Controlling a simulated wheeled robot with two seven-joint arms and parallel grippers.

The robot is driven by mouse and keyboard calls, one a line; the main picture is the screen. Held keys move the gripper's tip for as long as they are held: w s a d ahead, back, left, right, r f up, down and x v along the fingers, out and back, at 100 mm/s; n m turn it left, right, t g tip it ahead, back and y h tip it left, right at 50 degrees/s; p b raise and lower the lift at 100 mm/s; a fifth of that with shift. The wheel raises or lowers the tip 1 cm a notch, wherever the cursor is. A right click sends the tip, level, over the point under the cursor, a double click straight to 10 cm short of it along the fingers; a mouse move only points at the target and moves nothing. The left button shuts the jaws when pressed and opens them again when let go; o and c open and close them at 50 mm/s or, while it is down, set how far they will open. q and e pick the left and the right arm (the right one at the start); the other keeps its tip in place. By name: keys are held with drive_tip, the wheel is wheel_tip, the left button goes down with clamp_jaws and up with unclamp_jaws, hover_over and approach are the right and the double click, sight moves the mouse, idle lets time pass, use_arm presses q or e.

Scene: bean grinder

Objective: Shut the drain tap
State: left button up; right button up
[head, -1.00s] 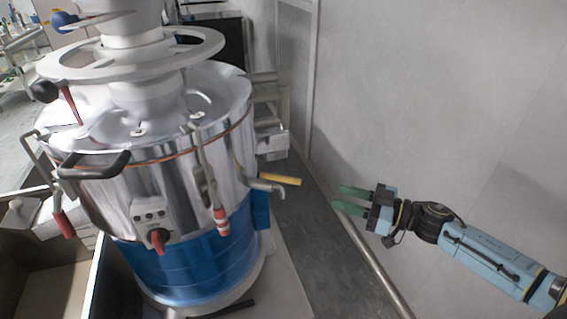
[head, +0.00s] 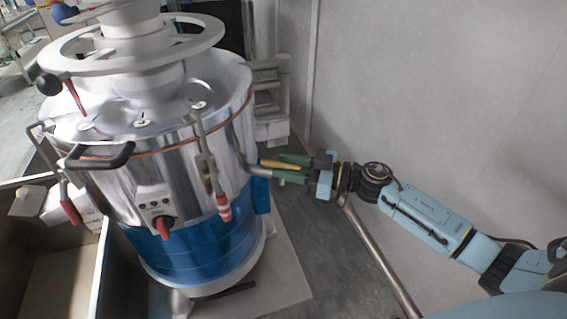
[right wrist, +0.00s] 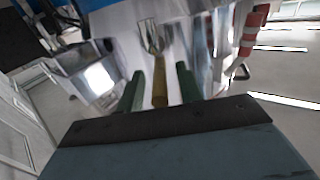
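The drain tap (head: 254,171) is a grey metal spout low on the right side of the shiny grinder drum (head: 172,165). Its yellow lever (head: 269,163) sticks out to the right. My right gripper (head: 278,167) is at the lever, its two green fingers reaching left along it. In the right wrist view the yellow lever (right wrist: 160,82) lies between the green fingers (right wrist: 159,88), with a gap on both sides. The right gripper is open and does not grip the lever. The tap's inner parts are too small to tell. My left gripper is not in view.
A red-handled lever (head: 223,206) hangs on the drum's front, left of the tap. A metal rail (head: 378,258) runs along the grey wall (head: 450,90) at the right. An open box (head: 98,278) stands front left.

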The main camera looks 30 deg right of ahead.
drive_tip(key=shift+w+a, duration=0.4)
clamp_jaws()
